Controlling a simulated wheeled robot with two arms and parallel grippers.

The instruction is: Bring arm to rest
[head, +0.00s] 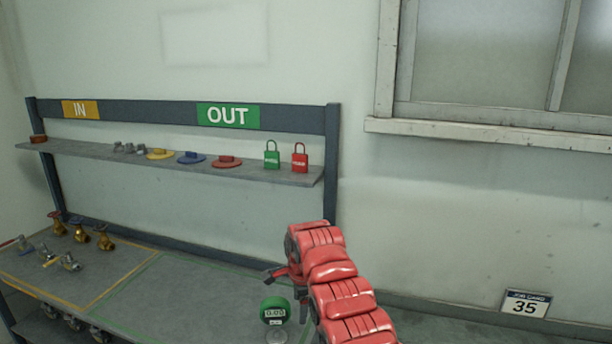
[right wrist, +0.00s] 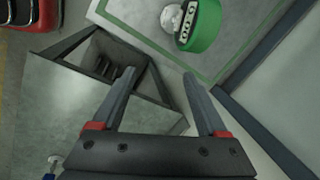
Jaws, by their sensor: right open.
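My right arm reaches up from the lower middle of the head view, with its gripper (head: 277,272) over the right part of the bench. In the right wrist view the two fingers of this gripper (right wrist: 159,74) stand apart with nothing between them. A round green gauge (head: 275,309) with a digital display stands on the bench just below the gripper in the head view. It also shows at the top of the right wrist view (right wrist: 203,25), apart from the fingers. My left gripper is in neither view.
The bench (head: 185,290) holds several valves (head: 82,232) at left. A shelf (head: 110,155) behind bears coloured handwheels (head: 191,158), a green padlock (head: 271,157) and a red padlock (head: 300,159). A job card (head: 526,303) is at right. In the right wrist view, a dark open-topped box (right wrist: 105,58) lies below the fingers.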

